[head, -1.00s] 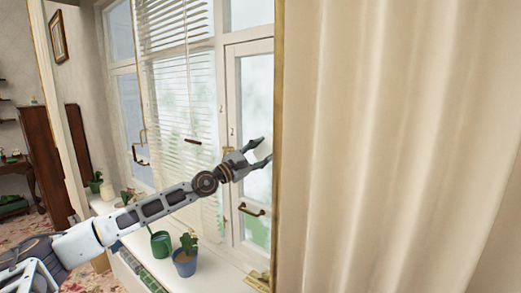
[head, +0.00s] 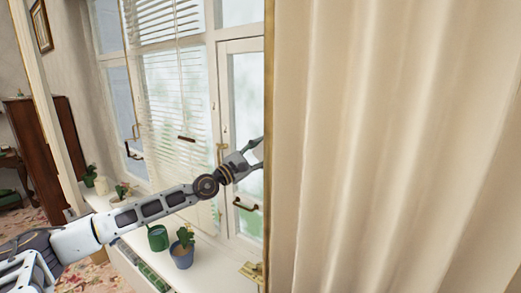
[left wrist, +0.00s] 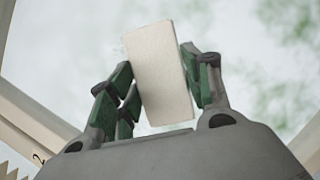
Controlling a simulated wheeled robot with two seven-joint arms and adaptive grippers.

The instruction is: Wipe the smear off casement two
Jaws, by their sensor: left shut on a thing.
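My left gripper (head: 258,153) is in front of the right-hand casement (head: 225,110), partly hidden by the curtain's edge. In the left wrist view, the left gripper (left wrist: 158,85) is shut on a pale, off-white block (left wrist: 158,70), held between its green-padded fingers. Behind it the glass (left wrist: 250,60) is cloudy white with blurred green. A dark mark like a "2" (left wrist: 38,158) shows on the frame at lower left. I cannot tell whether the block touches the glass, or where the smear ends. My right gripper is not in view.
A cream curtain (head: 390,140) fills the right side, close by. The sill (head: 213,255) holds a green watering can (head: 158,238), a blue plant pot (head: 182,257) and more plants. A white blind (head: 175,100) hangs left of the casement.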

